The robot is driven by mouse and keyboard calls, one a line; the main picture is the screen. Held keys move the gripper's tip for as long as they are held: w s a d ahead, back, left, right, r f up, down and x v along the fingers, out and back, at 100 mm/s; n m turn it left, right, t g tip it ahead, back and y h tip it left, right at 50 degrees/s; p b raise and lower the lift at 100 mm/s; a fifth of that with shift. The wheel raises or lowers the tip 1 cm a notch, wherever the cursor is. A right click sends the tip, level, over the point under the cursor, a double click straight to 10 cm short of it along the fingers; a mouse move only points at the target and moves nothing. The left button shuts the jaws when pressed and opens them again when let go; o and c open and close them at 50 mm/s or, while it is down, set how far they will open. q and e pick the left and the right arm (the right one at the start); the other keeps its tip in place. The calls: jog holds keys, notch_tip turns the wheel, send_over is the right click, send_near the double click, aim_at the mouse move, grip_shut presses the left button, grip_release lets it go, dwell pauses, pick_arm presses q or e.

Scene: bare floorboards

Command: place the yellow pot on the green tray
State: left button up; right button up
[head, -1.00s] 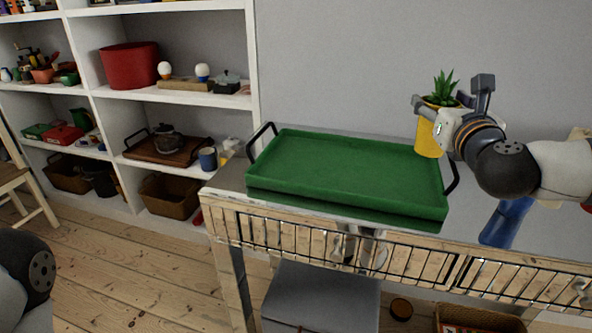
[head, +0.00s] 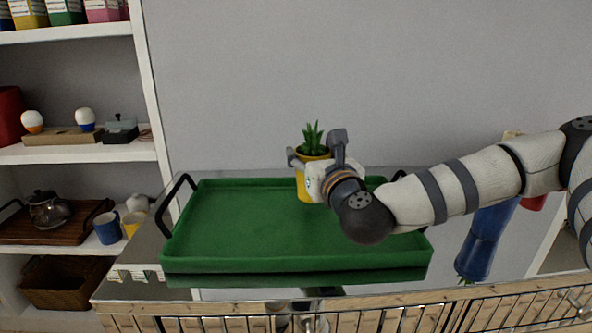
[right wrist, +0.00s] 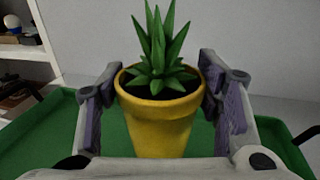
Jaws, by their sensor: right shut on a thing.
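The yellow pot (head: 305,188) holds a spiky green plant and is upright at the back of the green tray (head: 225,225), right of its middle. My right gripper (head: 318,162) is shut on the pot, one finger on each side. In the right wrist view the pot (right wrist: 158,130) sits between the fingers, with the green tray (right wrist: 35,140) behind and below it. I cannot tell whether the pot's base touches the tray, as my gripper and wrist hide part of it. My left gripper is not in view.
The tray has black handles and lies on a shiny metal tabletop (head: 130,285). A blue vase-like object (head: 485,240) stands right of the tray, beneath my right arm. White shelves (head: 80,152) with mugs and a teapot are at the left. The tray's left part is clear.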

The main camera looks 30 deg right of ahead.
jog(key=shift+w+f, duration=0.15)
jog(key=shift+f, duration=0.25)
jog(key=f, duration=0.1)
jog(key=f+b, duration=0.2)
jog(key=shift+w+f, duration=0.25)
jog(key=shift+s+r, duration=0.25)
jog(key=shift+r, duration=0.2)
jog(key=shift+w+a+f, duration=0.1)
jog(key=shift+f, duration=0.15)
jog(key=o, duration=1.5)
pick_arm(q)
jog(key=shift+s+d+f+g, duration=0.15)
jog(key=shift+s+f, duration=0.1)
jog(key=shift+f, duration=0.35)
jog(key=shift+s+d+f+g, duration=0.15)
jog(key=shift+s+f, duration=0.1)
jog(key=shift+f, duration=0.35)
pick_arm(e)
jog(key=shift+o, duration=0.2)
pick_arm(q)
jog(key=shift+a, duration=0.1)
